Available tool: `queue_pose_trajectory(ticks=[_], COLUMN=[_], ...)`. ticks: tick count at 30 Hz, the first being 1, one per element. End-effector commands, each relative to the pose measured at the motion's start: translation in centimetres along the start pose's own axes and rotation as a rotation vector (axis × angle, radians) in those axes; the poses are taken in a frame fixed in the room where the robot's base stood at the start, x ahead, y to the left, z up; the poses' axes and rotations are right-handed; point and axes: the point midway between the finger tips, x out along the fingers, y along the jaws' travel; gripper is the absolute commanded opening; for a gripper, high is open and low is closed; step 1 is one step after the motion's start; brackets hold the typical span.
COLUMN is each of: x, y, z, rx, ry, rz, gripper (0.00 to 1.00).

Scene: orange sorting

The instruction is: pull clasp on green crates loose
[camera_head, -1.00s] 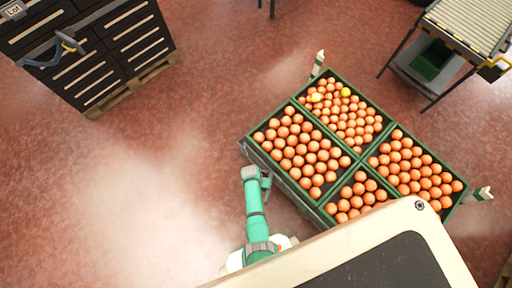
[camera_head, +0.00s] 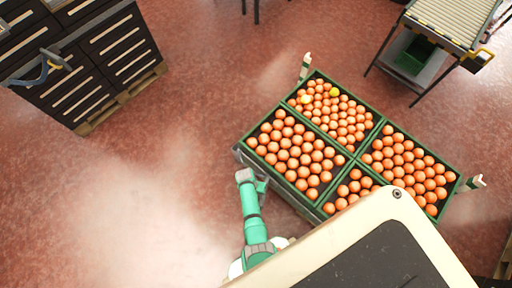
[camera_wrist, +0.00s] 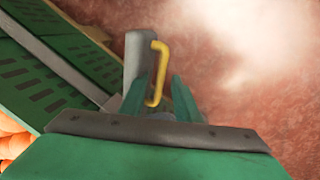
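The green crates (camera_head: 354,150), joined side by side and full of oranges, stand ahead of my arm in the head view. In the wrist view, a slotted green crate wall (camera_wrist: 48,80) runs along the left. The clasp, a yellow bent handle (camera_wrist: 158,70), stands beside a grey upright piece (camera_wrist: 137,58) near the crate. My gripper (camera_wrist: 159,80) is open, with its two green fingers apart. The yellow handle shows between the fingertips; whether they touch it, I cannot tell. My gripper's fingers cannot be made out in the head view.
A dark drawer cabinet (camera_head: 85,62) stands on a pallet at the upper left. A roller conveyor (camera_head: 450,22) is at the upper right. Two pale posts, one at the crates' far corner (camera_head: 305,66), one at the right (camera_head: 474,183), stick out. The floor at left is clear.

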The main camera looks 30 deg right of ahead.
Motion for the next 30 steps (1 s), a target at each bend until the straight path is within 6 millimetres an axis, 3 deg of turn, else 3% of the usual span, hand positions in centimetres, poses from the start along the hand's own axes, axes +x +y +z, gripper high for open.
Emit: queue_pose_trajectory(ticks=[11, 30], x=[-0.8, -9.9], y=[-0.1, -0.1], z=[-0.1, 0.0], rx=[-0.001, -0.001], ry=[0.004, 0.004], rz=[0.0, -0.001], gripper=[0.29, 0.29])
